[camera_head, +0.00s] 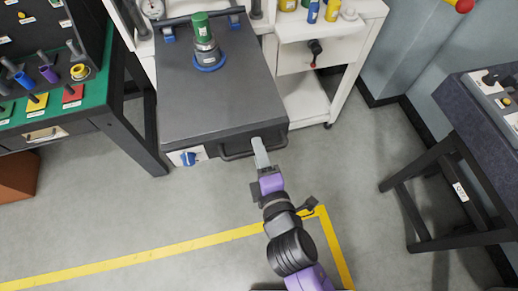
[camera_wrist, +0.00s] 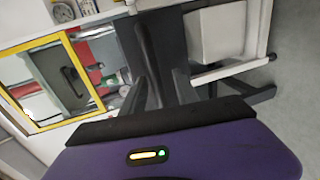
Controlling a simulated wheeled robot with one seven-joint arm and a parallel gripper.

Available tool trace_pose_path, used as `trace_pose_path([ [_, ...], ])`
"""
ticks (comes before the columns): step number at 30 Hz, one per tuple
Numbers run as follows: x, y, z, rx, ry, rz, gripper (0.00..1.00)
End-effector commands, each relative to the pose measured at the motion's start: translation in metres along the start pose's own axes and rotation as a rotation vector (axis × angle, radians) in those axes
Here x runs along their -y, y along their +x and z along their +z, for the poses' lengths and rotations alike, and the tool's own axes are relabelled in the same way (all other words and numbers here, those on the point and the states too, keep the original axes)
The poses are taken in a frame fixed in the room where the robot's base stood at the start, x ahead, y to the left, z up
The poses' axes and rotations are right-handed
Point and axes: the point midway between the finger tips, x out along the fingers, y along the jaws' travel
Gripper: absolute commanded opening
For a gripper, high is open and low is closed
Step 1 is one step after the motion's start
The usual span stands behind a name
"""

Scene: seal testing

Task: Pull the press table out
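The press table (camera_head: 222,95) is a dark grey slab with a dark bar handle (camera_head: 236,154) on its front edge. A metal fitting with a green cap (camera_head: 204,38) stands upright on it in a blue ring (camera_head: 207,62). My gripper (camera_head: 260,148) is at the right end of the handle, its light grey fingertips overlapping the handle in the head view. Whether they touch or surround the bar is hidden.
A green-topped bench (camera_head: 50,115) stands at left, a white shelf unit (camera_head: 318,55) behind right, and a dark table (camera_head: 488,125) at right. Grey floor with a yellow line (camera_head: 160,253) is open in front.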

Motion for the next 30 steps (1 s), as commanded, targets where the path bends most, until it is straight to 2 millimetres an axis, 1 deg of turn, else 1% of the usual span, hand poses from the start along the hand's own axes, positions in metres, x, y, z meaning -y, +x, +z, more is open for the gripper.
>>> trace_pose_path([
  [8,-0.002,0.001,0.000,0.000,0.000,0.005,0.36],
  [13,-0.002,-0.006,0.000,0.000,0.000,0.004,0.36],
  [30,0.000,-0.066,0.000,0.000,0.000,0.003,0.36],
])
